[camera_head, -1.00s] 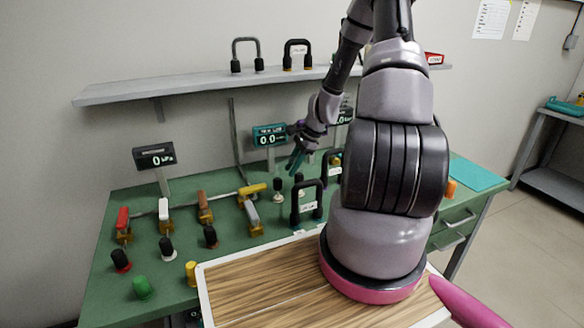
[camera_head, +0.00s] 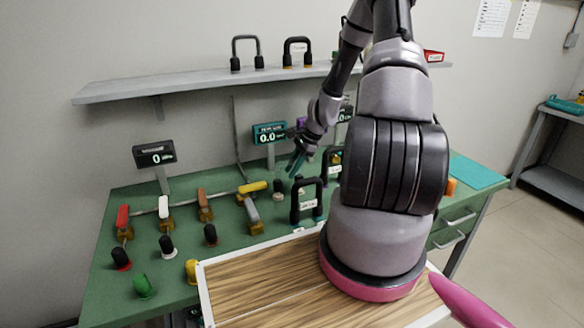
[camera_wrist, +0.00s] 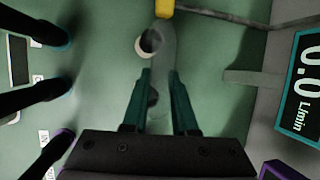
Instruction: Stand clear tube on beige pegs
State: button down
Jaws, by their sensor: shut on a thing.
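My gripper (camera_wrist: 160,90) has teal fingers and is over the back middle of the green bench; it also shows in the head view (camera_head: 296,164). Between its fingers in the wrist view is a pale grey, see-through shape, which looks like the clear tube (camera_wrist: 166,62). A beige-ringed peg with a dark top (camera_wrist: 147,42) lies just beyond the fingertips. A second dark top (camera_wrist: 153,97) shows between the fingers. I cannot tell whether the tube touches either peg.
Display posts (camera_head: 270,133) stand behind. A wood-topped board (camera_head: 262,285) fills the front. A shelf (camera_head: 190,86) hangs above.

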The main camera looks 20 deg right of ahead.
jog(key=shift+f, duration=0.95)
jog(key=c, duration=0.6)
grip_release()
jog(key=v, duration=1)
jog(key=shift+d+r, duration=0.2)
jog(key=shift+r, duration=0.1)
